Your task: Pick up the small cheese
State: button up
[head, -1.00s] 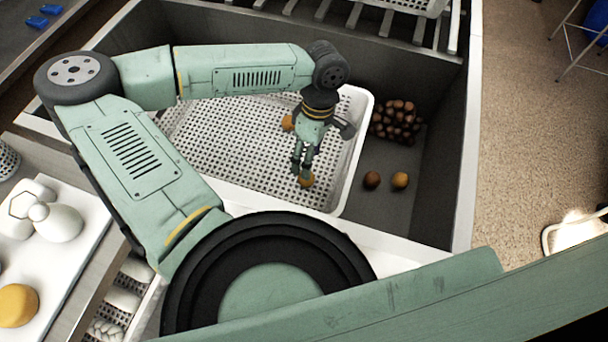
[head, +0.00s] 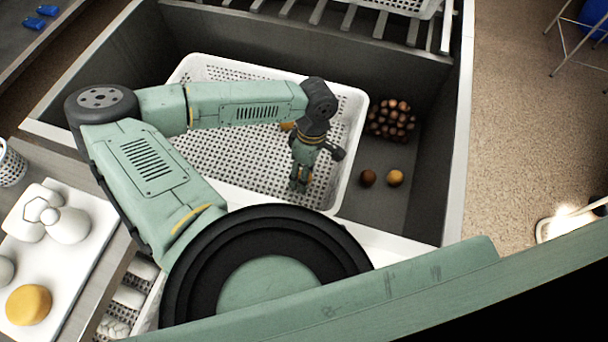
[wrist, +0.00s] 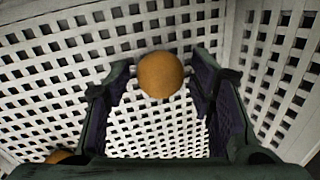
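A small round orange cheese (wrist: 161,75) lies in the white perforated basket (head: 350,110), between the fingertips in the wrist view. My gripper (wrist: 160,85) is open, with one finger on each side of it and gaps visible. In the head view my gripper (head: 300,186) points down into the basket near its front right part and mostly hides this cheese. A second orange round piece (wrist: 60,157) shows at the lower left of the wrist view, partly hidden by my gripper. In the head view it sits behind my wrist (head: 287,126).
The basket stands in a dark grey bin (head: 425,120). Right of it lie a pile of brown round items (head: 392,118), a brown ball (head: 368,178) and a yellowish ball (head: 396,177). A white board (head: 75,265) at left holds a larger orange cheese (head: 29,304) and white pieces.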

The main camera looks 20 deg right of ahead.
jog(key=c, duration=0.9)
